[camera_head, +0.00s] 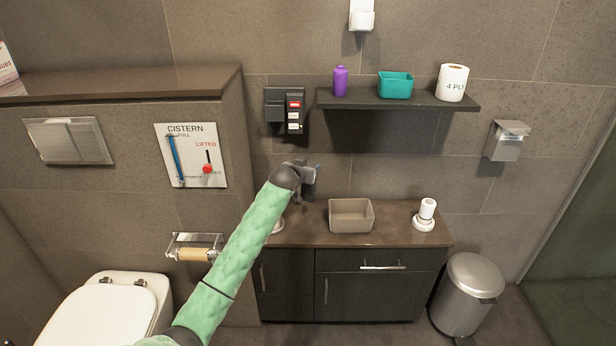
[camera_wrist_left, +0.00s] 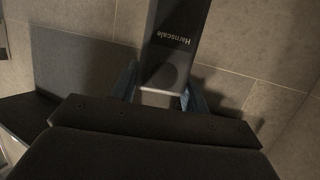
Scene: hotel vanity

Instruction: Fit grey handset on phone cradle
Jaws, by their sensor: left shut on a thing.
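The phone cradle (camera_head: 275,108) appears to be the dark wall unit left of the shelf, with a panel of red and white labels on its right side. My left gripper (camera_head: 307,178) is below and slightly right of this unit, above the vanity top. The handset extends beyond the fingers toward the top of that view. In the head view it is mostly hidden behind the gripper. My right gripper is out of view.
A wall shelf (camera_head: 350,101) holds a purple bottle (camera_head: 340,81), a teal box (camera_head: 396,85) and a paper roll (camera_head: 453,83). The vanity top (camera_head: 390,233) bears a beige bin (camera_head: 351,216) and a white dispenser (camera_head: 425,214). The cistern ledge wall (camera_head: 215,110) stands left.

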